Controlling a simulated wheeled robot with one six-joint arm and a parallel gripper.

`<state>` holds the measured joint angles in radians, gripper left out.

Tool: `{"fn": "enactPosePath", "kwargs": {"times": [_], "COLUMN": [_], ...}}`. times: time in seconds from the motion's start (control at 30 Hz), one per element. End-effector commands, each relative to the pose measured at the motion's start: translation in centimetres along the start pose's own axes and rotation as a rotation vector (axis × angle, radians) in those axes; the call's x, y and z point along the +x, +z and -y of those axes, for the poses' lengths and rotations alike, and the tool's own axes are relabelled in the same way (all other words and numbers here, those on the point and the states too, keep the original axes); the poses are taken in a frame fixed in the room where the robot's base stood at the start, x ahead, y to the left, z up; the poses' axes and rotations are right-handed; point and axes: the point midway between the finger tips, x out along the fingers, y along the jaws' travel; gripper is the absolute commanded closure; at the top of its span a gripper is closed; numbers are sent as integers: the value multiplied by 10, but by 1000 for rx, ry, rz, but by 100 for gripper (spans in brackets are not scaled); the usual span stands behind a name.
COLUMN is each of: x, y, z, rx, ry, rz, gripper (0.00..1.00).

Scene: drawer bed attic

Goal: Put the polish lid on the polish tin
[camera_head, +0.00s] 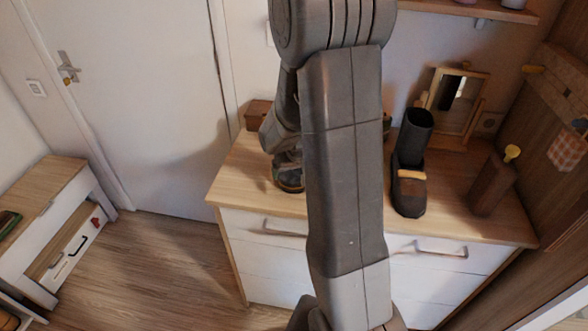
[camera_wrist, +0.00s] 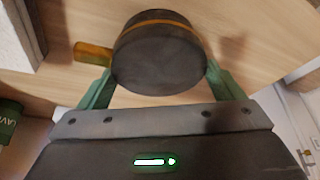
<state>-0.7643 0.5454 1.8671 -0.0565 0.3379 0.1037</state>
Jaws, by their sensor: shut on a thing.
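My gripper (camera_wrist: 158,72) is shut on a dark round piece (camera_wrist: 160,58), which looks like the polish lid, with a green finger on each side. An orange-brown band shows along its far edge. I cannot tell whether this band belongs to it or to a polish tin behind it. In the head view, my arm hides most of the gripper. A dark round shape with an amber edge (camera_head: 290,186) shows low over the left part of the dresser top, and I cannot tell whether it touches. No separate polish tin can be made out.
The wooden dresser top (camera_head: 240,172) holds a dark boot (camera_head: 408,192), a framed mirror (camera_head: 462,100), a brown block with a yellow knob (camera_head: 494,182) and a small brown box (camera_head: 257,113). An amber piece (camera_wrist: 93,52) and a green lettered object (camera_wrist: 9,124) show in the wrist view.

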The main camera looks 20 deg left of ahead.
Motion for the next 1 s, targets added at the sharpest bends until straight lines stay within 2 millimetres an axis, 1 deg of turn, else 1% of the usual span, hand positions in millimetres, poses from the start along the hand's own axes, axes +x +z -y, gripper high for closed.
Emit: {"fn": "enactPosePath", "kwargs": {"times": [0.63,1.0], "x": [6,5], "y": [2,2], "z": [0,0], "rx": [0,0], "ry": [0,0], "rz": [0,0], "gripper": [34,34]}}
